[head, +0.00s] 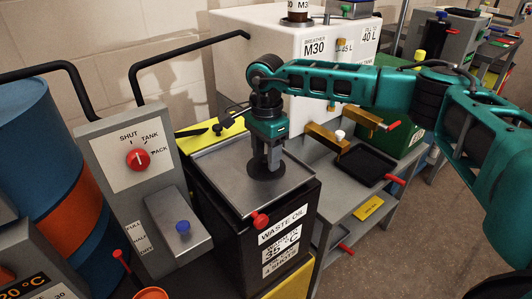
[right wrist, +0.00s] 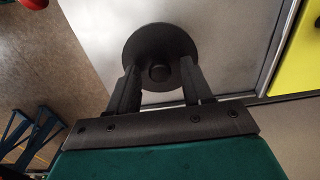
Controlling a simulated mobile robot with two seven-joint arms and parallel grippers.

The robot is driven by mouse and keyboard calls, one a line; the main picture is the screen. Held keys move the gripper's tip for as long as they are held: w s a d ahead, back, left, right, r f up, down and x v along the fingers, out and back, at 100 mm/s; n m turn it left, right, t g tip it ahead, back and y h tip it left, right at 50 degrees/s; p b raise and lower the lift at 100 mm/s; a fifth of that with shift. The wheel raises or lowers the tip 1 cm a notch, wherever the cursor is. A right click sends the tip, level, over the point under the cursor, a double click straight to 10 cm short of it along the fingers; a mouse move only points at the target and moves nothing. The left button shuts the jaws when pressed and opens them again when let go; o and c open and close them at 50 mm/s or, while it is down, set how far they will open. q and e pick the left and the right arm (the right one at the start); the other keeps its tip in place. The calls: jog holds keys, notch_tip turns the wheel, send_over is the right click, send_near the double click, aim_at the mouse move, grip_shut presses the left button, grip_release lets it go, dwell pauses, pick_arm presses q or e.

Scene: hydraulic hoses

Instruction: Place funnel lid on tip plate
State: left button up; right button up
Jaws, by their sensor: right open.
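The funnel lid, a dark round disc (head: 267,171) with a small knob, lies on the grey metal top plate (head: 225,182) of the black waste oil box. I cannot tell for sure that this plate is the tip plate. In the right wrist view the disc (right wrist: 158,38) shows whole, with its knob (right wrist: 159,72) towards me. My right gripper (head: 266,164) points down over the lid. Its fingers (right wrist: 159,76) are open, one on each side of the knob, with gaps showing between. My left gripper is not in view.
A grey panel with a red selector knob (head: 138,158) stands left of the box, and a blue drum (head: 40,130) beyond it. A red knob (head: 260,220) sits at the plate's front edge. A white tank (head: 285,45) stands behind. A black tray (head: 367,164) lies on the right bench.

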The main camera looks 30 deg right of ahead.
aim_at(266, 159)
notch_tip(266, 159, up, 12)
jog(key=p, duration=0.1)
jog(key=shift+s, duration=0.1)
dwell(0.7)
